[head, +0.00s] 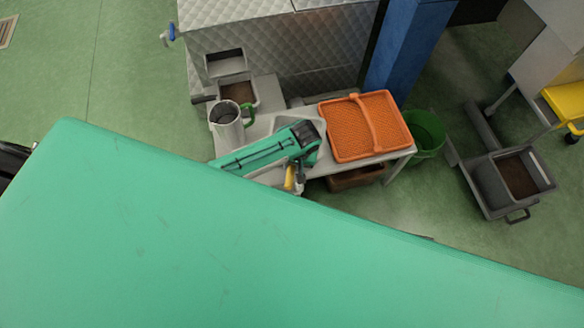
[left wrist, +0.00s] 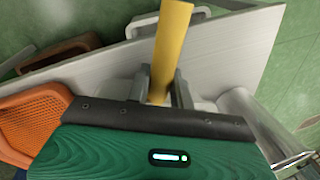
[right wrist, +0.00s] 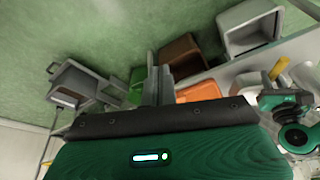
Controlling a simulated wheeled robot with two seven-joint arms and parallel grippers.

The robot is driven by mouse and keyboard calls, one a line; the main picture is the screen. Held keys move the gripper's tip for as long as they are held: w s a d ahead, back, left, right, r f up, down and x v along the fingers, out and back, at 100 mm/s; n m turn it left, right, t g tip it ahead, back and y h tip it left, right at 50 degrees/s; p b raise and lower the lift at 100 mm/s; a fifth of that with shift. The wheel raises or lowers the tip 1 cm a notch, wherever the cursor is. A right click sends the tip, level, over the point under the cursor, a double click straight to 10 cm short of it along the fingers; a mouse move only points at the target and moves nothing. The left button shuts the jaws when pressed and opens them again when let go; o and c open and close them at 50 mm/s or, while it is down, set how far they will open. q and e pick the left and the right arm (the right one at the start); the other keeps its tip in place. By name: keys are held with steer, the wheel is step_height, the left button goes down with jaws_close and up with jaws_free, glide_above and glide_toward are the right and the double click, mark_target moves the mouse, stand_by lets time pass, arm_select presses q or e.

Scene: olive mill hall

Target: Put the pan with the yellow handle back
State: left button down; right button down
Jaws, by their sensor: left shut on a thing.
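The yellow handle (head: 290,178) of the pan shows at the front edge of the white bench (head: 334,162). My left gripper (head: 299,166) is shut on it. In the left wrist view the yellow handle (left wrist: 173,45) stands between the two fingers. The pan's body is mostly hidden by my gripper, and I cannot tell whether it touches the bench. In the right wrist view the yellow handle (right wrist: 279,68) shows beside my left gripper. My right gripper (right wrist: 158,80) is away to the side, with its fingers close together and nothing seen between them. It is not visible in the head view.
An orange basket (head: 355,141) stands on the bench's right part. A metal jug (head: 226,128) stands at its left. A brown crate (head: 353,179) is under the bench. A green bucket (head: 426,136) and a grey bin (head: 489,188) stand to the right. Green floor lies between them.

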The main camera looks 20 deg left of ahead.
arm_select(q)
steer(key=shift+f, duration=1.25)
arm_select(e)
steer(key=shift+s+r, duration=0.15)
steer(key=shift+r, duration=0.55)
arm_select(q)
steer(key=c, duration=1.2)
jaws_free()
steer(key=shift+f, duration=0.15)
steer(key=shift+c, duration=0.2)
